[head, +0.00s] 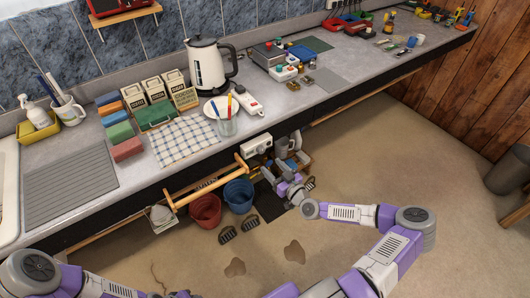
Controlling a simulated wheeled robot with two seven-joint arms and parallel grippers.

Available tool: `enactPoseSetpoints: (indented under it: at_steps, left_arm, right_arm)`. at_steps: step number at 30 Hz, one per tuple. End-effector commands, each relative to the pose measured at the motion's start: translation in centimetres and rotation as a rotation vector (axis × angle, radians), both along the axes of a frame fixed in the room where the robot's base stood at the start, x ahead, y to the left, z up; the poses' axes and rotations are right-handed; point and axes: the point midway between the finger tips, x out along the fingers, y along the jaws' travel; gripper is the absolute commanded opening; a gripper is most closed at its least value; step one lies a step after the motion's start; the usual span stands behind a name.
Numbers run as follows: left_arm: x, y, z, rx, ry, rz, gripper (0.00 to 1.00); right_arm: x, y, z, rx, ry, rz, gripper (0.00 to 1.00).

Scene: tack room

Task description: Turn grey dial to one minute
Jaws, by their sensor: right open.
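A small white box (258,145) is fixed at the front edge of the worktop, with what looks like a round dial on its face. The dial is too small for me to read its setting or be sure of its colour. My right gripper (279,174) is open, below and slightly right of this box and apart from it, in front of the things under the worktop. My left arm shows only in part at the bottom left edge, and its fingers are out of the picture.
A wooden rail (205,185) juts out left of the box, above a red bucket (205,211) and a blue bucket (239,196). A grey mug (281,147) is close above my right gripper.

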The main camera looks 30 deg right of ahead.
Motion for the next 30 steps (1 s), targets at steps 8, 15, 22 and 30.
enactPoseSetpoints:
  at_steps: [8, 15, 22, 30]
  left_arm:
    - [0.0, 0.0, -0.1, 0.000, 0.000, 0.000, 0.43]
    - [0.0, 0.0, -0.3, 0.000, 0.000, 0.000, 0.43]
    - [0.0, 0.0, -0.3, 0.000, 0.000, 0.000, 0.43]
    - [0.0, 0.0, -0.3, 0.000, 0.000, 0.000, 0.43]
  right_arm:
    - [2.5, -0.9, 0.6, -0.025, -0.025, -0.024, 0.58]
    - [6.1, -0.7, 0.5, -0.023, -0.023, -0.025, 0.58]
    - [7.4, -0.6, 0.5, -0.023, -0.021, -0.024, 0.58]
    - [7.4, -0.6, 0.5, -0.022, -0.021, -0.024, 0.49]
